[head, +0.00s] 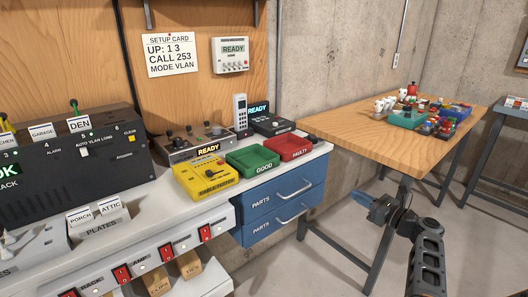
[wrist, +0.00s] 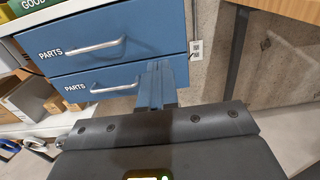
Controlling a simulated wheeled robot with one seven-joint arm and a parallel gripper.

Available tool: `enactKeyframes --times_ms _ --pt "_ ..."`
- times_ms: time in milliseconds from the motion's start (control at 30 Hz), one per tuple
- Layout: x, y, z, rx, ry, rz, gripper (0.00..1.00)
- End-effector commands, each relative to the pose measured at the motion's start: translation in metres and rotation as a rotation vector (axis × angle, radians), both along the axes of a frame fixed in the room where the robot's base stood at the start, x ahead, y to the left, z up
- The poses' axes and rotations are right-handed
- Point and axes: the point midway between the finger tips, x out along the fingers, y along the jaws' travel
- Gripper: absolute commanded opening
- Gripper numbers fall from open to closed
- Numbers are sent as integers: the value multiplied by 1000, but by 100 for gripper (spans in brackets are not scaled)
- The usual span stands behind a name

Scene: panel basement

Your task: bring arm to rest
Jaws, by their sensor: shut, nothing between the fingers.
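My gripper (head: 378,207) shows in the head view at the lower right, in front of the wooden table and to the right of the blue drawers. In the wrist view its fingers (wrist: 158,85) are together, with nothing between them. The fingertips overlap the right side of the blue drawer unit (wrist: 120,55) in the picture; whether they touch it I cannot tell. My arm (head: 428,255) rises from the bottom right of the head view.
Blue drawers (head: 280,205) with metal handles hang under the bench. Yellow (head: 206,178), green (head: 253,160) and red (head: 290,147) trays stand on it. A wooden table (head: 400,148) at right carries small coloured parts at its back. Bare floor (head: 460,240) shows at the right.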

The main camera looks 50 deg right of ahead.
Motion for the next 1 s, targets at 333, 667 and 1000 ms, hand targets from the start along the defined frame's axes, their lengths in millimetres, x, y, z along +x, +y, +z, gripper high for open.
enactKeyframes --times_ms 333,667,1000 --pt "5 43 -47 -107 182 17 0" --pt "-21 176 -140 -660 690 182 0" --pt "-77 297 -140 -1423 936 443 0"
